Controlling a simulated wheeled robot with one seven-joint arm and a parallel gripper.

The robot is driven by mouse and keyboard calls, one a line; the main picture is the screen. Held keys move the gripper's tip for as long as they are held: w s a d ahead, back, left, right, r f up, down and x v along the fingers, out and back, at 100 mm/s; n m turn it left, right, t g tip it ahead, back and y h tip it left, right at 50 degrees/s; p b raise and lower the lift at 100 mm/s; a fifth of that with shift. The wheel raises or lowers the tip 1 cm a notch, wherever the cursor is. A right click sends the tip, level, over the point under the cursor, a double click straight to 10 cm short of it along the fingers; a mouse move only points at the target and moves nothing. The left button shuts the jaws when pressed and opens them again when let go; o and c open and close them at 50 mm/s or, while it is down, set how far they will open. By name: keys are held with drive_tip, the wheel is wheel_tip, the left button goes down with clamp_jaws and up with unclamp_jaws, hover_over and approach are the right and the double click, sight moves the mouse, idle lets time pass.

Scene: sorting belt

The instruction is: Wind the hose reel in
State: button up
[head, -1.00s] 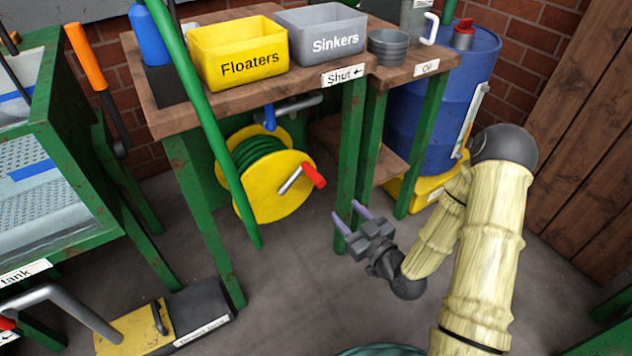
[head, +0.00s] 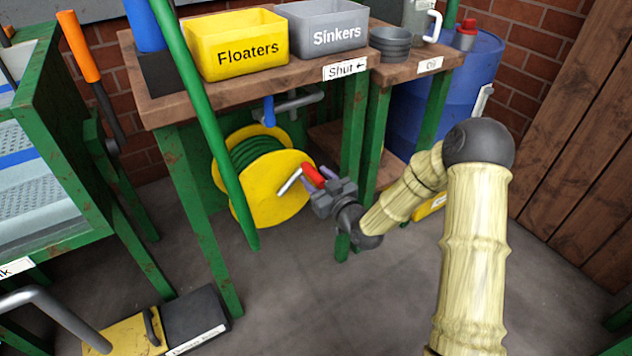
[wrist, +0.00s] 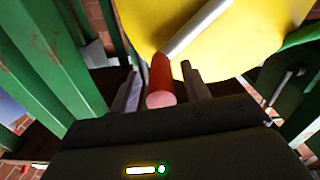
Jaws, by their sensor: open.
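The yellow hose reel (head: 278,201) with green hose wound on it (head: 252,152) stands under the workbench. Its silver crank ends in a red handle (head: 313,175), pointing out to the right of the hub. My gripper (head: 318,178) is at this handle, with its fingers open. In the wrist view the red handle (wrist: 160,82) lies between the two fingers (wrist: 162,88), with a gap at least on the right side. The crank arm (wrist: 197,30) runs up and right across the yellow disc. Part of the handle is hidden by my gripper in the head view.
A green bench leg (head: 352,150) stands just right of the reel, close to my gripper. A slanted green pole (head: 205,110) crosses in front of the reel's left side. A blue barrel (head: 465,75) stands at right.

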drive_tip(key=shift+w+a, duration=0.2)
drive_tip(key=shift+c, duration=0.2)
clamp_jaws()
drive_tip(key=shift+d, duration=0.1)
drive_tip(key=shift+w+d, duration=0.1)
drive_tip(key=shift+d, duration=0.05)
drive_tip(key=shift+f, duration=0.2)
